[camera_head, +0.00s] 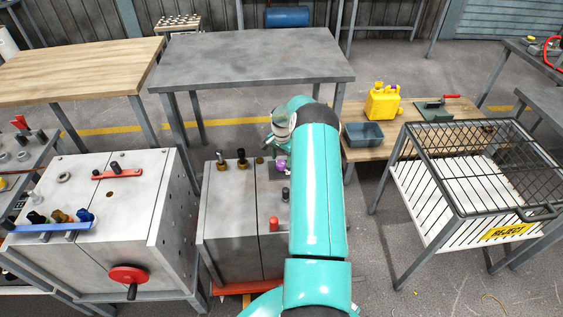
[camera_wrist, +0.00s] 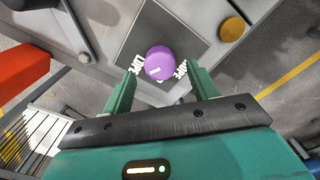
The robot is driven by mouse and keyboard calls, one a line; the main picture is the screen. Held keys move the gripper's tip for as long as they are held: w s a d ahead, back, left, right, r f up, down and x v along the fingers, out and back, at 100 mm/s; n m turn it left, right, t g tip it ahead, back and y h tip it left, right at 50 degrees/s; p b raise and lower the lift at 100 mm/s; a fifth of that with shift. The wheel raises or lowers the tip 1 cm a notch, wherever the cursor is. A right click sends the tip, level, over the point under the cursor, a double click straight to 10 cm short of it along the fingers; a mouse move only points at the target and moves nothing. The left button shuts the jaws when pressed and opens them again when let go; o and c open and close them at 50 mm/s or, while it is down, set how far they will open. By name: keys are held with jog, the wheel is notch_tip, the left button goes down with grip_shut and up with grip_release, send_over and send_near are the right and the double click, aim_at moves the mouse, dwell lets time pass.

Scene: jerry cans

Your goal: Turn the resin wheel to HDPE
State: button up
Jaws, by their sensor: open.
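The resin wheel (camera_wrist: 160,63) is a round purple knob on a dark square plate (camera_wrist: 172,30). White lettering stands on both sides of it; the left word looks like LDPE, and the right word is partly cut off by my finger. A short pale mark on the knob lies toward its lower left. In the head view the purple wheel (camera_head: 281,165) shows beside my arm on top of the middle grey cabinet. My gripper (camera_wrist: 161,74) is open, with one finger on each side of the knob. Whether the fingers touch it is unclear.
A gold cap (camera_wrist: 232,28) stands near the plate. The middle cabinet (camera_head: 228,215) also carries a red knob (camera_head: 274,223) and dark knobs. A left cabinet has a red handwheel (camera_head: 128,275). A yellow jerry can (camera_head: 382,102) and reject cage (camera_head: 470,185) stand right.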

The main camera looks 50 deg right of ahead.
jog(key=shift+f, duration=1.25)
jog(key=c, duration=1)
